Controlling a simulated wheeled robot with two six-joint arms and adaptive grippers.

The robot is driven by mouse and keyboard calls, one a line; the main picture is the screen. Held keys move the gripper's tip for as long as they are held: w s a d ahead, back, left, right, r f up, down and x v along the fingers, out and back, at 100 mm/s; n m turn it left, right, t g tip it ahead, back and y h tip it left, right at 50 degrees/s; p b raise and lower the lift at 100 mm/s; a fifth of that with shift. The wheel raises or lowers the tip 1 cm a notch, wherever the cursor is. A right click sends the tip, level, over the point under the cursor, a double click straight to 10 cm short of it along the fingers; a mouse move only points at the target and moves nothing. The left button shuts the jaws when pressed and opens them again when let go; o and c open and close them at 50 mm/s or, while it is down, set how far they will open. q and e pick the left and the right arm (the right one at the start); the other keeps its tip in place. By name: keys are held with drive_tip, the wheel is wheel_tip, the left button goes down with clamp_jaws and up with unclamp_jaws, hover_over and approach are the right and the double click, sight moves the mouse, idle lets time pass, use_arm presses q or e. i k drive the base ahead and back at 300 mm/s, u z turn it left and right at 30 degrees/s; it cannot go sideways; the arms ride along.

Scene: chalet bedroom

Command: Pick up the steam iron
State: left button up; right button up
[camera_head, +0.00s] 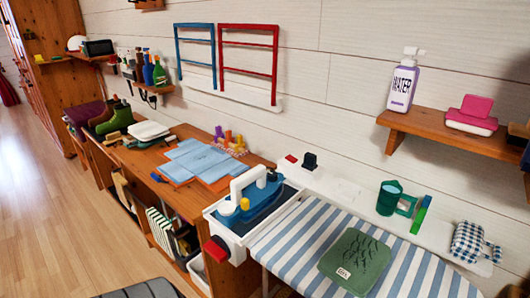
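The steam iron (263,203) is blue with a white handle and a yellow knob. It rests on a dark pad in a white tray-like holder (228,239) at the left end of the ironing board (296,240), which has a blue and white striped cover. A red block shows on the holder's front. Neither of my grippers is in view, so their distance from the iron cannot be told.
A folded green cloth (356,258) lies on the board. A green mug (394,198) stands behind it on a white ledge. A shelf (452,135) above holds a WATER bottle (402,84). A wooden bench (188,201) with papers adjoins the iron's left. The floor (50,220) at left is clear.

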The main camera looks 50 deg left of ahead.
sight(255, 187)
drive_tip(key=u, duration=1.8)
